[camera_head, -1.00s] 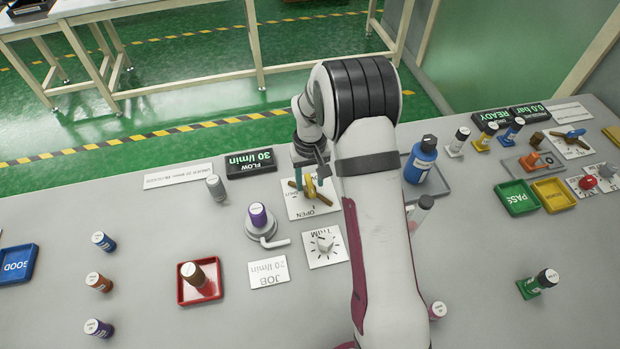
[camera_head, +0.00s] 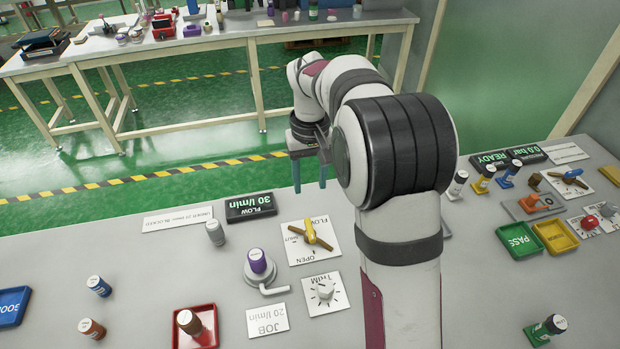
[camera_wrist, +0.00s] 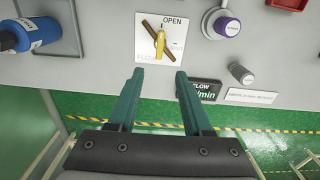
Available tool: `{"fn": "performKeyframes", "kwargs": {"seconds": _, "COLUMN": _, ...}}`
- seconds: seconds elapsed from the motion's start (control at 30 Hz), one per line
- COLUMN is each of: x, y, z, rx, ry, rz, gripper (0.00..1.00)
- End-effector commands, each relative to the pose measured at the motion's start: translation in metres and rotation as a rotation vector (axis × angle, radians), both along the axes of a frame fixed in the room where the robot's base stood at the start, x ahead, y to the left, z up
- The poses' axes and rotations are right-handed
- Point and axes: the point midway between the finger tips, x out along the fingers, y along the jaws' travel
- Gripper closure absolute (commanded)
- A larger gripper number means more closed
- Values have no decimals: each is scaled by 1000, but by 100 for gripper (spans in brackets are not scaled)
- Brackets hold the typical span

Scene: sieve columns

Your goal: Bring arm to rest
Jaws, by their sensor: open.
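My gripper (camera_head: 310,187) is open and empty, with its teal fingers pointing down above the table's far edge. It also shows in the wrist view (camera_wrist: 160,78), with a clear gap between the fingers. The flow valve (camera_head: 316,238), a yellow handle with a brown bar on a white plate, stands on the table just below and nearer than my gripper. It also shows in the wrist view (camera_wrist: 158,45), ahead of the fingertips and apart from them. The flow display (camera_head: 250,207) reads 30 l/min.
A purple-topped column (camera_head: 258,264) stands in a grey holder, near a trim dial (camera_head: 324,291) and a job card (camera_head: 267,319) reading 20 l/min. A red tray (camera_head: 207,322) holds a brown-capped bottle. Green and yellow trays (camera_head: 556,237) lie right. The air around my gripper looks free.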

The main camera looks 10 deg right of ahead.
Motion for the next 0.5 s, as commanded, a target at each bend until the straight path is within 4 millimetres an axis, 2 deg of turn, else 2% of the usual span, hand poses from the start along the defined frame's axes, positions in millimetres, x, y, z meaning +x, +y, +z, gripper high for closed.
{"fn": "performKeyframes", "kwargs": {"seconds": 0.27, "x": 0, "y": 0, "z": 0, "rx": 0, "ry": 0, "rz": 0, "gripper": 50}}
{"fn": "performKeyframes", "kwargs": {"seconds": 0.33, "x": -10, "y": 2, "z": 7, "rx": 5, "ry": -2, "rz": -16, "gripper": 50}}
{"fn": "performKeyframes", "kwargs": {"seconds": 0.37, "x": -21, "y": 4, "z": 14, "rx": 11, "ry": -2, "rz": -34, "gripper": 50}}
{"fn": "performKeyframes", "kwargs": {"seconds": 0.43, "x": -63, "y": 12, "z": 36, "rx": 33, "ry": -1, "rz": -102, "gripper": 50}}
{"fn": "performKeyframes", "kwargs": {"seconds": 0.47, "x": -88, "y": 16, "z": 44, "rx": 45, "ry": 3, "rz": -140, "gripper": 50}}
{"fn": "performKeyframes", "kwargs": {"seconds": 0.5, "x": -122, "y": 22, "z": 52, "rx": 63, "ry": 8, "rz": -194, "gripper": 50}}
